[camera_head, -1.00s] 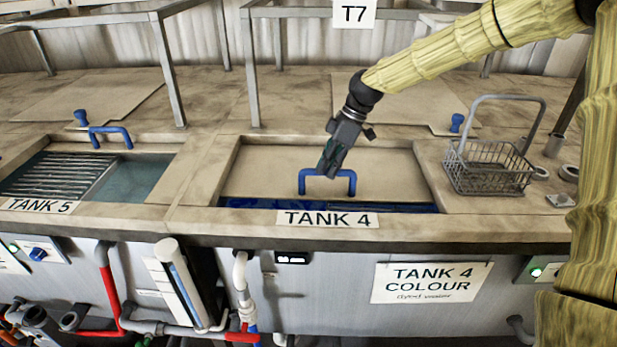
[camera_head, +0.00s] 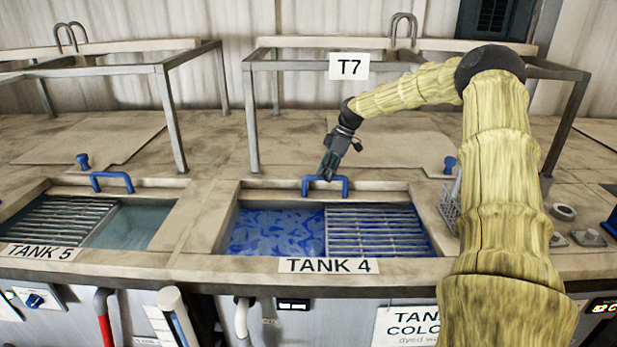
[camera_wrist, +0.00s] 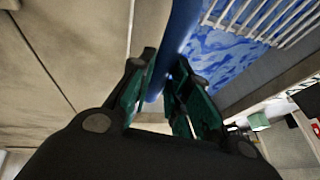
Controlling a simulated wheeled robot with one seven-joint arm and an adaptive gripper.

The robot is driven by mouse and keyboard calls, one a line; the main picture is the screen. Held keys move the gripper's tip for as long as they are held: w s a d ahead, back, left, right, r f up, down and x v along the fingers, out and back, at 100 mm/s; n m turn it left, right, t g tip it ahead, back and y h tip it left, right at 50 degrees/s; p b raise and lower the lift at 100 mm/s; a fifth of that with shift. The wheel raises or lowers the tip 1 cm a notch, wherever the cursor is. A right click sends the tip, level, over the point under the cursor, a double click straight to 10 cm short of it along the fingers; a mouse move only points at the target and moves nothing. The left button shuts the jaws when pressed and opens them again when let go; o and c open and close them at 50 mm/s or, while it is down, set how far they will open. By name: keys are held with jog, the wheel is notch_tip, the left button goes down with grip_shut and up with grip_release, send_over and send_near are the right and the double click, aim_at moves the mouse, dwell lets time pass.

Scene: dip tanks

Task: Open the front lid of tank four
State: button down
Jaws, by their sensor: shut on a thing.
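Tank four's front lid (camera_head: 285,193) is slid back, and only a narrow front strip of it shows behind the opening. Its blue bar handle (camera_head: 343,183) stands near that front edge. My gripper (camera_head: 327,174) is shut on the left part of the handle. In the wrist view the handle (camera_wrist: 178,40) runs between the green-sided fingers of my gripper (camera_wrist: 165,82). The tank four opening shows blue dyed liquid (camera_head: 275,230) at left and a metal grate (camera_head: 375,230) at right. The TANK 4 label (camera_head: 325,265) is on the front rim.
Tank five (camera_head: 85,220) stands open at left with its own blue handle (camera_head: 112,177). A metal frame (camera_head: 252,115) with a T7 sign (camera_head: 349,66) stands behind. A wire basket (camera_head: 449,207) is right of the opening, partly hidden by my arm.

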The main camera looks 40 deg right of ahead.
jog(key=shift+d, duration=0.15)
jog(key=c, duration=1.3)
grip_release()
jog(key=shift+c, duration=0.2)
jog(key=shift+d, duration=0.1)
jog(key=w+v, duration=0.1)
jog(key=v, duration=0.6)
jog(key=shift+s, duration=0.5)
jog(key=shift+d+r, duration=0.1)
jog(key=shift+r, duration=0.05)
